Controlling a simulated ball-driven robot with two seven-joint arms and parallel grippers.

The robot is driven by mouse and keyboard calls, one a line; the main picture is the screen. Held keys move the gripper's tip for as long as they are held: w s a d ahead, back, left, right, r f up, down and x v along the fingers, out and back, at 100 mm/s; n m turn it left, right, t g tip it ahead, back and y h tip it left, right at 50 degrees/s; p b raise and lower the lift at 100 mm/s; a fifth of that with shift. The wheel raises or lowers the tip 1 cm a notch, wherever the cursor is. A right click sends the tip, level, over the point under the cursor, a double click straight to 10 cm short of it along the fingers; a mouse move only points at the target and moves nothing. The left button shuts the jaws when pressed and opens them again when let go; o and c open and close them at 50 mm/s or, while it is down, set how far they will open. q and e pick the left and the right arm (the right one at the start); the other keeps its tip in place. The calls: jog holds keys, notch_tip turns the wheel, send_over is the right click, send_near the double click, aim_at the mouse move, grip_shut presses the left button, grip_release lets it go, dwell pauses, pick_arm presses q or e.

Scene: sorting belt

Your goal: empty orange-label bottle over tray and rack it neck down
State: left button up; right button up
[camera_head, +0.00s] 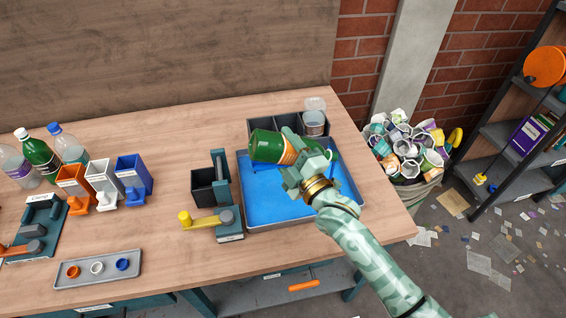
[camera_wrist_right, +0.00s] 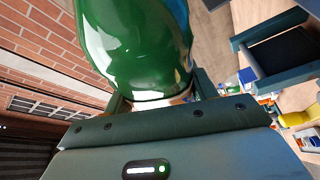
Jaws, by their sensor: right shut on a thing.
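A green bottle (camera_head: 266,146) with an orange label (camera_head: 289,152) is in my right gripper (camera_head: 302,165). The gripper is shut around its middle and holds it on its side, nearly level, above the blue-floored tray (camera_head: 262,205). The broad end points left; green also shows to the right of the fingers, and the neck is mostly hidden. In the right wrist view the green bottle (camera_wrist_right: 135,45) fills the top middle, between the fingers. Whether liquid is leaving it cannot be told. My left gripper is not in view.
A dark divided rack (camera_head: 262,126) and a clear tub (camera_head: 314,122) stand behind the tray. A fixture with a yellow handle (camera_head: 200,220) is at its left. Capped bottles (camera_head: 38,155), coloured bins (camera_head: 133,177) and a cap tray (camera_head: 98,268) are farther left. A full waste bin (camera_head: 405,175) stands right.

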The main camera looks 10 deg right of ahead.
aim_at(308, 142)
jog(key=r+m, duration=0.1)
jog(key=m+t, duration=0.1)
jog(key=m, duration=0.1)
jog(key=d+r+m+t, duration=0.1)
jog(key=m, duration=0.1)
jog(key=shift+s+r+h+p, duration=0.1)
jog(key=shift+r+h+p, duration=0.25)
jog(key=shift+h, duration=0.05)
jog(key=d+m+h, duration=0.1)
jog(key=m, duration=0.1)
jog(key=d+m+t+h, duration=0.1)
jog(key=m, duration=0.2)
jog(key=d+r+m+h, duration=0.1)
jog(key=m, duration=0.2)
jog(key=shift+t+h+p, duration=0.3)
jog(key=shift+t+p, duration=0.1)
jog(key=m, duration=0.1)
jog(key=m+h, duration=0.1)
jog(key=d+m, duration=0.1)
jog(key=shift+r+m+p, duration=0.25)
jog(key=shift+m+p, duration=0.05)
jog(key=shift+p, duration=0.05)
jog(key=shift+d+m+h, duration=0.25)
jog(key=shift+m+h, duration=0.35)
